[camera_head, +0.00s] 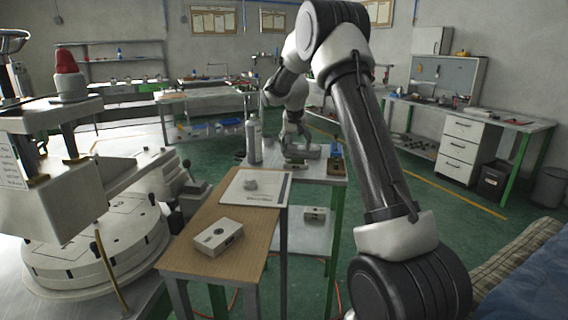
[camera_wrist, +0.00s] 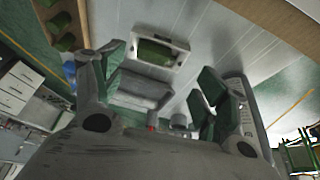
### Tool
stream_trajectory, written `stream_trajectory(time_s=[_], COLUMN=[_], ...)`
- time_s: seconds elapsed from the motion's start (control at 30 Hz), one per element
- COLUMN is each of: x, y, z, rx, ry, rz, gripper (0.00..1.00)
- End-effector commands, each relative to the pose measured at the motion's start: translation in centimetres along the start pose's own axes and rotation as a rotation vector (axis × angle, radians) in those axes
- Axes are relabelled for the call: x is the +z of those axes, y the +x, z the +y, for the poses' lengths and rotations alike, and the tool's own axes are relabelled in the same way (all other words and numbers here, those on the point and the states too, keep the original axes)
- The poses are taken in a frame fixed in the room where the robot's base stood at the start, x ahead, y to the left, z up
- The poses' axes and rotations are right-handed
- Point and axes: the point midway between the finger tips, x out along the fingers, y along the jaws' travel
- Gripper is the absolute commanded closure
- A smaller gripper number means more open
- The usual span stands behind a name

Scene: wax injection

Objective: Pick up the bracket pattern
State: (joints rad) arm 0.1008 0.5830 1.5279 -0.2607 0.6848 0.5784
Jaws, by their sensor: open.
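In the wrist view, a green piece (camera_wrist: 155,53), which looks like the bracket pattern, lies in a pale open mould half (camera_wrist: 183,47). My gripper (camera_wrist: 160,72) is open, with one finger on each side of the picture. The mould half shows beyond and between the fingertips. Nothing is held, and the gap to the piece is hard to judge. In the head view, my gripper (camera_head: 299,143) is low over the metal bench behind the wooden table. The green piece cannot be made out there, as my wrist and gripper crowd that spot.
A wooden tray (camera_head: 336,167) with green parts stands beside the mould, at the bench's right edge. A pale bottle (camera_head: 253,141) stands to the left. Nearer, a wooden table (camera_head: 192,258) bears a pale block (camera_head: 218,237) and a white sheet (camera_head: 236,191). A large machine (camera_head: 100,240) fills the left.

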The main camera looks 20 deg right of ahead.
Motion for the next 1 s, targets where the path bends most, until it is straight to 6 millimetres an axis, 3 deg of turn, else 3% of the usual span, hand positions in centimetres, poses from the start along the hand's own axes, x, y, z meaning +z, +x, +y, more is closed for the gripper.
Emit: stream_trajectory(time_s=[0.37, 0.6, 0.87, 1.0], x=[0.1, 0.0, -0.1, 0.0], y=[3.7, 7.3, 7.9, 7.9], z=[0.3, 0.9, 0.9, 0.9], rx=[0.000, 0.001, 0.000, 0.000], ry=[0.033, 0.032, 0.031, 0.031], rz=[-0.004, -0.005, -0.003, -0.004], gripper=[0.27, 0.27, 0.27, 0.50])
